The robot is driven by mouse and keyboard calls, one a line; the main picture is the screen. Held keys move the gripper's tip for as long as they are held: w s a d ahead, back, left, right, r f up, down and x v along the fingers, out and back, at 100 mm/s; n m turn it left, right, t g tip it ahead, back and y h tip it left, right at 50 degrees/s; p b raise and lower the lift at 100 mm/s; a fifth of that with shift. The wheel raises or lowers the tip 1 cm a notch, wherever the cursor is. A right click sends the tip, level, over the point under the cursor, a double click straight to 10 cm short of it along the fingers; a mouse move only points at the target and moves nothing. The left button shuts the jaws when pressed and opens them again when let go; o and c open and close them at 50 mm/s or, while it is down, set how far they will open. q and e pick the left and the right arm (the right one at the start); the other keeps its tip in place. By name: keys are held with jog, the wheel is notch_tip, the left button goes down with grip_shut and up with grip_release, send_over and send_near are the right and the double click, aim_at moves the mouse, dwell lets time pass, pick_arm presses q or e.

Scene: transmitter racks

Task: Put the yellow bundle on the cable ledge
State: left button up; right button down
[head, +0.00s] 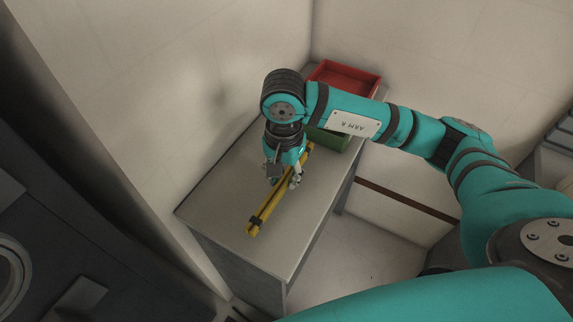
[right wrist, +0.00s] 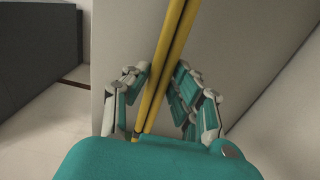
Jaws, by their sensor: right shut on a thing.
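The yellow bundle (head: 265,210) is a set of long yellow rods with dark bands, lying lengthwise at or just above the grey table. My right gripper (head: 284,183) is over it and shut on it. In the right wrist view the bundle (right wrist: 174,50) passes between the fingers of my right gripper (right wrist: 163,95). I cannot tell whether the bundle touches the table top. Its far part is partly hidden by my right arm. I cannot make out the cable ledge for sure. My left gripper is not in view.
The grey table (head: 222,200) stands against the wall in the corner. A red tray (head: 346,76) and a green bin (head: 330,139), partly hidden by my arm, stand at its far end. The near table top is clear. Dark cabinets (head: 60,240) stand at the left.

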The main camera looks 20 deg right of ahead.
aim_at(287, 171)
jog(key=w, duration=0.1)
jog(key=w+d, duration=0.1)
jog(key=w, duration=0.1)
jog(key=shift+d+p, duration=0.3)
jog(key=shift+p, duration=0.05)
jog(key=shift+w+d+f, duration=0.25)
jog(key=shift+w, duration=0.15)
notch_tip(287, 171, down, 3)
jog(key=shift+r+p, duration=0.1)
jog(key=shift+p, duration=0.7)
jog(key=shift+f, duration=0.4)
